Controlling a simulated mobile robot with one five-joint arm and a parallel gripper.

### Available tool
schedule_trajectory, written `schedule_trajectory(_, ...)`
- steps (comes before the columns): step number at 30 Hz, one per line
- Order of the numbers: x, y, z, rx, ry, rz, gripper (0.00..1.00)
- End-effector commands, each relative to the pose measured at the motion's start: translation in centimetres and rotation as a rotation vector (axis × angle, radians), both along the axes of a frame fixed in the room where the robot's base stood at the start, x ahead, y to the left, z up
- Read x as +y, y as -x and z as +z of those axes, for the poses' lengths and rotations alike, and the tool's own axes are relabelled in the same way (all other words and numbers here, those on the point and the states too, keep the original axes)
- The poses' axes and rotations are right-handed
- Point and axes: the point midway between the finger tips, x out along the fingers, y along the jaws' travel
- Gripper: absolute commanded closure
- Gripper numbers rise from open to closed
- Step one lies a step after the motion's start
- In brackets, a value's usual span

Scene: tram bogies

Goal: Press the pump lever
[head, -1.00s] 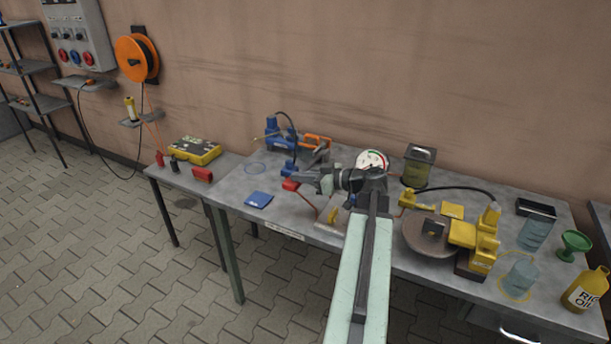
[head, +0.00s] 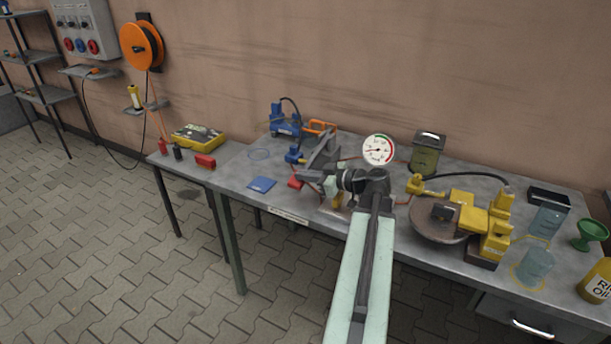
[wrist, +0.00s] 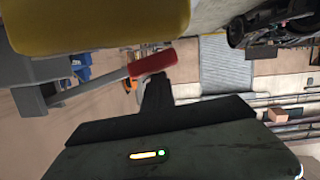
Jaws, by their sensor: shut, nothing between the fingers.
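The pump lever is a grey bar with a red grip (head: 295,183). It reaches toward the table's front edge in the head view, left of the round white gauge (head: 378,150). My gripper (head: 305,177) is shut and empty, right at the red grip. In the wrist view, the dark closed fingers (wrist: 157,92) reach to the red grip (wrist: 153,62), with the grey lever bar (wrist: 95,82) running off to the left. The fingers look to be touching the grip or very close. My arm hides part of the pump body.
A blue cloth (head: 262,184) lies to the left. A blue tool (head: 284,122) stands behind. Yellow hydraulic parts (head: 470,210) and a dark green can (head: 427,153) stand to the right. A yellow surface (wrist: 95,25) fills the wrist view's upper left.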

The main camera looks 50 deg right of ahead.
Motion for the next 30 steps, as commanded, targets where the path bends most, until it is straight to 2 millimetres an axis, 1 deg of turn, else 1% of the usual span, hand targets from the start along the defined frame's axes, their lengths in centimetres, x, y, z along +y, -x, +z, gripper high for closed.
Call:
schedule_trajectory(3,-0.1,0.0,0.1,0.001,0.001,-0.002,1.00)
schedule_trajectory(5,0.0,0.0,0.5,0.001,0.000,-0.001,1.00)
schedule_trajectory(8,0.4,0.0,2.1,0.001,0.000,0.000,1.00)
schedule_trajectory(12,1.3,0.0,5.4,0.001,0.000,0.005,1.00)
schedule_trajectory(13,0.9,0.9,4.8,0.001,0.000,-0.001,1.00)
schedule_trajectory(14,0.7,1.8,4.7,0.001,0.001,-0.002,1.00)
schedule_trajectory(15,0.4,2.8,4.9,0.000,0.001,-0.004,1.00)
schedule_trajectory(18,-0.1,5.2,5.5,0.000,0.001,-0.004,1.00)
schedule_trajectory(21,-0.5,7.1,5.9,0.001,0.000,-0.003,1.00)
schedule_trajectory(25,-0.8,8.8,6.2,0.000,0.000,-0.001,1.00)
schedule_trajectory(30,-0.9,9.5,6.3,0.000,0.001,0.002,1.00)
